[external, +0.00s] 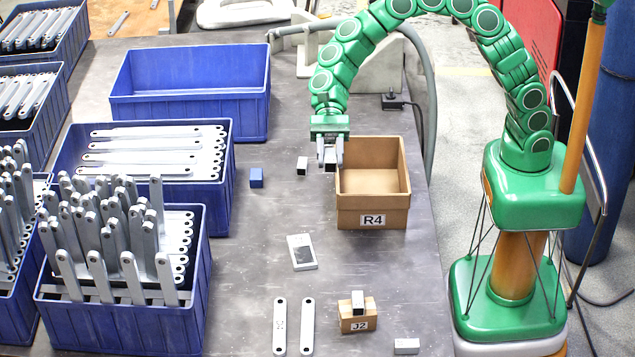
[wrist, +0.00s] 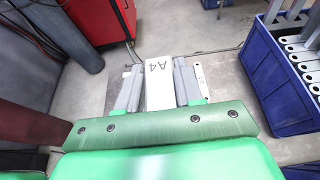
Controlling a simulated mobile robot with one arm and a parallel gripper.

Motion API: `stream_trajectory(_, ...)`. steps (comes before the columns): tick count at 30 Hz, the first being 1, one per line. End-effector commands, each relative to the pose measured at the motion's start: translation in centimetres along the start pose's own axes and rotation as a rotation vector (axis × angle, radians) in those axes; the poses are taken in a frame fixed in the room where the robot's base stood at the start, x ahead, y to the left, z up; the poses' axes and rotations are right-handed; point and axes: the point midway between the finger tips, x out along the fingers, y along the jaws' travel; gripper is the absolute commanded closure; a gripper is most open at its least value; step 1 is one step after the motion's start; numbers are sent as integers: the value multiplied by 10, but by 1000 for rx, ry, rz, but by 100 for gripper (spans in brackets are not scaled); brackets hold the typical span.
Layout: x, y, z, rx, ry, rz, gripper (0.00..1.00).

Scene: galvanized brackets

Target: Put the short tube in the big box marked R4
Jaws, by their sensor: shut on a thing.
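My gripper (external: 329,163) points down beside the left wall of the big brown box marked R4 (external: 373,220), close to its back left corner. The box is open at the top, and its visible inside is empty. My gripper is shut on a white piece marked A4 (wrist: 158,82), which shows between the fingers in the wrist view. In the external view the fingers mostly hide this piece and only a dark end shows. A small pale tube with a dark end (external: 302,165) stands left of my gripper. A similar piece (external: 358,302) is on the small box marked J2 (external: 359,318).
Blue bins (external: 190,100) line the left, several holding grey brackets; the back one is empty. A blue block (external: 256,178), a pale device (external: 302,253), two flat brackets (external: 280,326) and a white block (external: 407,346) lie on the table. The table between device and R4 is clear.

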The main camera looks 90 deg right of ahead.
Motion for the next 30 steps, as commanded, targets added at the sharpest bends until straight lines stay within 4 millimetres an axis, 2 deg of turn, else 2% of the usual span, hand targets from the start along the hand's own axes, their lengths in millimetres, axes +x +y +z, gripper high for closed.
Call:
stream_trajectory(1,8,1,-16,9,-1,4,96)
stream_trajectory(6,28,2,-65,8,-2,5,96)
stream_trajectory(18,67,1,-161,6,-2,2,96)
stream_trajectory(24,81,1,-194,4,-2,2,96)
stream_trajectory(30,86,0,-209,2,-2,1,96)
